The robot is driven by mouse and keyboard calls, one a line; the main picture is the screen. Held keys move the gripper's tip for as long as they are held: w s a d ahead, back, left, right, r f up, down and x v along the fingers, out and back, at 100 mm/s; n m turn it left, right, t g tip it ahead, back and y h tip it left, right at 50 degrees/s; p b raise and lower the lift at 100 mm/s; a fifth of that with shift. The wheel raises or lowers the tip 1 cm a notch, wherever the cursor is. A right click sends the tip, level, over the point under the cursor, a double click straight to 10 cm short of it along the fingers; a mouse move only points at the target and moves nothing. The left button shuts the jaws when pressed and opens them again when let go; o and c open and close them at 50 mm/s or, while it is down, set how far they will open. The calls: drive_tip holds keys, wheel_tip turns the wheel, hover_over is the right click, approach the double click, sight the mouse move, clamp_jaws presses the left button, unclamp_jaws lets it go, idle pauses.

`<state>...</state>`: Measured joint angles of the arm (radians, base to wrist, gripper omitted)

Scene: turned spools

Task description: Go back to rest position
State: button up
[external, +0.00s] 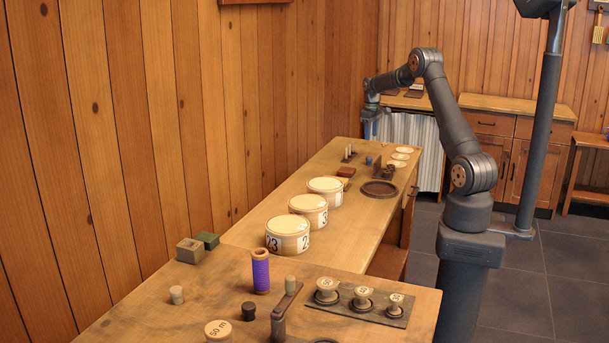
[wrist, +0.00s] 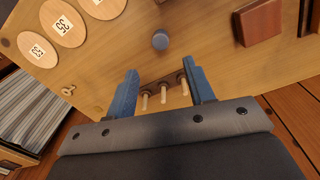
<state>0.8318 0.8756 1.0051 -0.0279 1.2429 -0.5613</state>
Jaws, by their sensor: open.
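My gripper (external: 371,128) hangs above the far end of the long wooden table, at the end of my outstretched arm. In the wrist view its two blue fingers (wrist: 162,76) are spread apart with nothing held between them. Below and between them shows a small rack with three pale-tipped pegs (wrist: 164,98). The rack's pegs also show in the external view (external: 349,152). A small blue cylinder (wrist: 160,40) stands on the table just beyond the fingertips. How high the fingers are above the rack is hard to tell.
Pale numbered discs (wrist: 64,26) and a reddish-brown block (wrist: 262,22) lie near the gripper. Three round lidded boxes (external: 288,235), a dark round tray (external: 379,189) and a purple spool (external: 261,272) stand along the tables. A plank wall (external: 150,120) borders the left side.

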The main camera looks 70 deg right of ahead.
sight(370, 157)
drive_tip(key=shift+d+f, duration=0.2)
drive_tip(key=shift+f, duration=4.15)
